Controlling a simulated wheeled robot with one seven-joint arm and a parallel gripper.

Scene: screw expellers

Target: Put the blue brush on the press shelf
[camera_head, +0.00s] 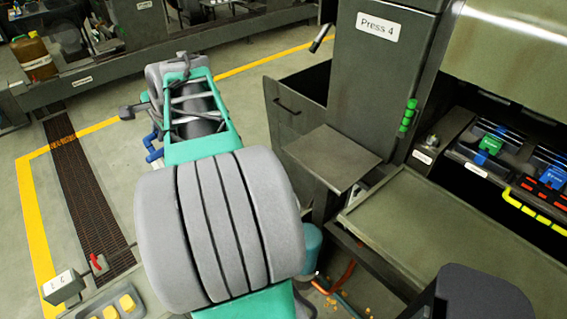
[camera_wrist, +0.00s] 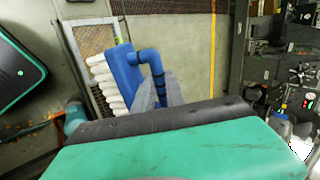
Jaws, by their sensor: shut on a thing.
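The blue brush (camera_wrist: 124,72) shows in the wrist view, with pale bristles on its left side and a bent blue handle. My gripper (camera_wrist: 163,92) is shut on the handle, and its grey fingers partly show beyond the green wrist housing. In the head view a blue part of the brush (camera_head: 153,149) shows beside the far end of my arm, held above the floor; the rest is hidden. A small flat metal shelf (camera_head: 333,158) juts from the front of the press labelled Press 4 (camera_head: 385,80). It looks empty and lies to the right of my arm.
A dark cabinet (camera_head: 292,117) with a handle stands left of the press. A wide metal tray (camera_head: 430,232) extends below the press opening. Yellow blocks (camera_head: 118,307) lie at the lower left. Floor around the grating (camera_head: 80,190) is open.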

